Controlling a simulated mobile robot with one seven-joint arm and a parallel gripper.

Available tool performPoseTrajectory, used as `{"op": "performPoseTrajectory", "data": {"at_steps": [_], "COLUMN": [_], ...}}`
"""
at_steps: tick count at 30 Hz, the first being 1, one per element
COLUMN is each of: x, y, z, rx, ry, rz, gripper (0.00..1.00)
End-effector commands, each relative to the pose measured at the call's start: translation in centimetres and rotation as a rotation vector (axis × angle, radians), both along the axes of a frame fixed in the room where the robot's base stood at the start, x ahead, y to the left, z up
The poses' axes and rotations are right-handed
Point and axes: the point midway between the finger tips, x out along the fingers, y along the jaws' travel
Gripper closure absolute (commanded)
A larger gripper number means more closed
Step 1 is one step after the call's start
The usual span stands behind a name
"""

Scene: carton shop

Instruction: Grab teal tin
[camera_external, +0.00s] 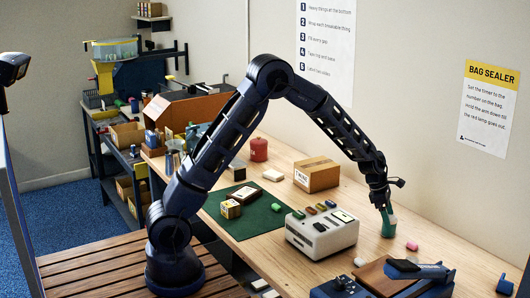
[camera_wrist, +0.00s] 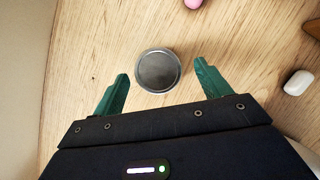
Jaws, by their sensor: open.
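The tin (camera_wrist: 158,70) shows in the wrist view from above as a round dark-grey lid with a metallic rim, standing on the wooden bench. My gripper (camera_wrist: 161,73) is open, with one green finger to the left of the tin and one to the right. Gaps show on both sides, so the fingers appear apart from it. In the external view my gripper (camera_external: 387,208) points down at the right part of the bench, over a teal-green shape, the tin (camera_external: 388,230). Fingers and tin blend there, so their exact heights cannot be told.
A pink block (camera_external: 412,246) and a white piece (camera_external: 359,262) lie near the tin. A white machine (camera_external: 322,236) stands to its left, a carton (camera_external: 317,174) behind it. A dark-blue device with a wooden board (camera_external: 385,278) is in front. The wall is close behind.

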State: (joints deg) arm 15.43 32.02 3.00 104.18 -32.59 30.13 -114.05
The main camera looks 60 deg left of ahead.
Motion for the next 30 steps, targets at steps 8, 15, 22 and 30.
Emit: {"op": "performPoseTrajectory", "data": {"at_steps": [8, 15, 22, 30], "x": [0.5, 1.3, 1.3, 1.3], "y": [-0.5, -1.3, -1.4, -1.4], "z": [-2.2, -4.8, -4.9, -4.9], "rx": [0.0, 0.0, 0.0, 0.0], "ry": [0.001, 0.0, -0.001, -0.001], "rz": [-0.001, -0.001, -0.002, -0.002], "gripper": [0.24, 0.24, 0.24, 0.75]}}
